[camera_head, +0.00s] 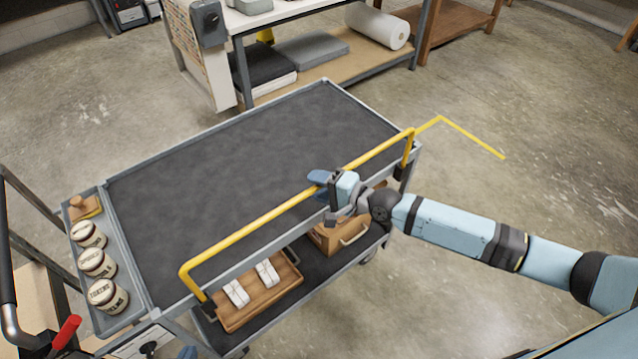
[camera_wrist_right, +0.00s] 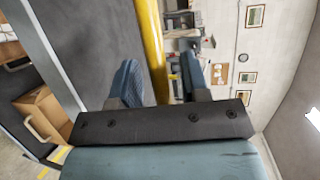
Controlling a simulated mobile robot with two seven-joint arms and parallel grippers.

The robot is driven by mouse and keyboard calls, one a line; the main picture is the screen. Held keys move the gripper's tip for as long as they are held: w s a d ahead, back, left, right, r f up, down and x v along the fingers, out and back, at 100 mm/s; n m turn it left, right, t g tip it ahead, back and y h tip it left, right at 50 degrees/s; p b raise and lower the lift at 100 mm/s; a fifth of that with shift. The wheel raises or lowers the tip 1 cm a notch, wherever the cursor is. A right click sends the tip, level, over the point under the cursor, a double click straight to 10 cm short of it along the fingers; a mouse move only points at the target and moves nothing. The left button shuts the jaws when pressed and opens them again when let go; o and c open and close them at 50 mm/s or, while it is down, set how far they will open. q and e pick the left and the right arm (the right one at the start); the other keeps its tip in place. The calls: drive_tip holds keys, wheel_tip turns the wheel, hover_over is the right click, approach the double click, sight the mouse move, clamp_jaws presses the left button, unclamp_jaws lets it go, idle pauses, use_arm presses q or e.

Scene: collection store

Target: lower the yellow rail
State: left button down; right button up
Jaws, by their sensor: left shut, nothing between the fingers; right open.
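The yellow rail (camera_head: 250,228) stands raised along the near long side of the grey cart (camera_head: 240,140), with a bent post at each end. My right gripper (camera_head: 330,184) is at the rail, right of its middle. In the right wrist view the rail (camera_wrist_right: 153,50) passes between the two blue fingers of the open right gripper (camera_wrist_right: 165,82), with a visible gap to the right finger. Of my left gripper (camera_head: 187,353) only a blue tip seems to show at the bottom edge, near the cart's near left corner; it is shut and apart from the rail.
The cart's dark top is empty. A side tray holds several round lidded jars (camera_head: 97,263) and a wooden-handled item (camera_head: 84,207). The lower shelf has a wooden tray (camera_head: 258,302) with white packets and a brown box (camera_head: 338,236). A workbench (camera_head: 300,50) stands behind; a yellow line marks the floor.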

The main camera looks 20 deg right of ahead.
clamp_jaws()
wheel_tip(320, 180, down, 10)
drive_tip(key=b, duration=0.8)
drive_tip(key=shift+r+b, duration=0.25)
drive_tip(key=shift+b, duration=0.15)
unclamp_jaws()
